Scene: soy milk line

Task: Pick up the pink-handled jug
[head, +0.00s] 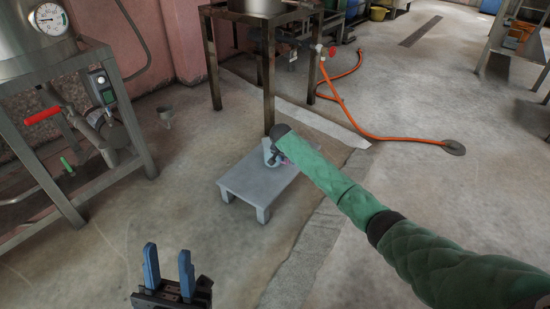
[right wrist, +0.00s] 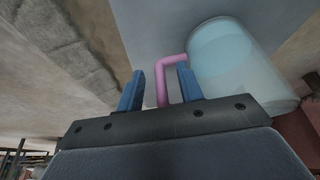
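In the right wrist view, the jug (right wrist: 228,68) is a clear, pale bluish vessel with a pink handle (right wrist: 163,78). It is at the upper right of that view. My right gripper (right wrist: 158,88) is open, with the pink handle between its two blue fingers. A gap shows to the left of the handle, and the handle is nearer the right finger. In the head view my green right arm reaches to the low grey stool (head: 245,182) and mostly hides the jug there. My left gripper (head: 168,258) is open and empty above the floor.
A metal stand (head: 212,65) rises behind the stool. A steel machine frame (head: 130,125) with a gauge and red-handled valve is at left. An orange hose (head: 352,118) lies on the floor at right. Floor around the stool's front is clear.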

